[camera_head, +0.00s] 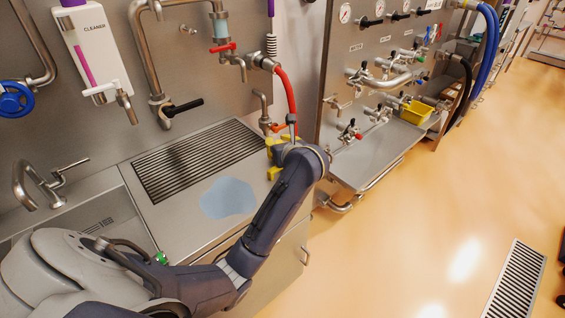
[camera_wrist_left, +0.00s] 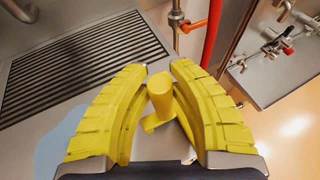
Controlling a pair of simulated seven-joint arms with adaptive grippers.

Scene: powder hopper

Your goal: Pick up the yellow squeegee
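The yellow squeegee (camera_wrist_left: 160,95) shows in the left wrist view between the two yellow fingers of my left gripper (camera_wrist_left: 162,72). Its rounded handle end points toward the camera, and a short crosspiece shows below it. The fingers stand apart on either side of the squeegee, with gaps visible beside the handle. In the head view my left gripper (camera_head: 273,158) is over the right end of the steel counter, mostly hidden by my own wrist. The squeegee cannot be told apart from the yellow fingers there. My right gripper is not in view.
A pale blue puddle (camera_head: 228,198) lies on the counter beside the drain grate (camera_head: 190,160). A red hose (camera_head: 288,90) and taps hang behind the gripper. A yellow container (camera_head: 416,112) sits on the steel shelf at right. The orange floor is largely clear.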

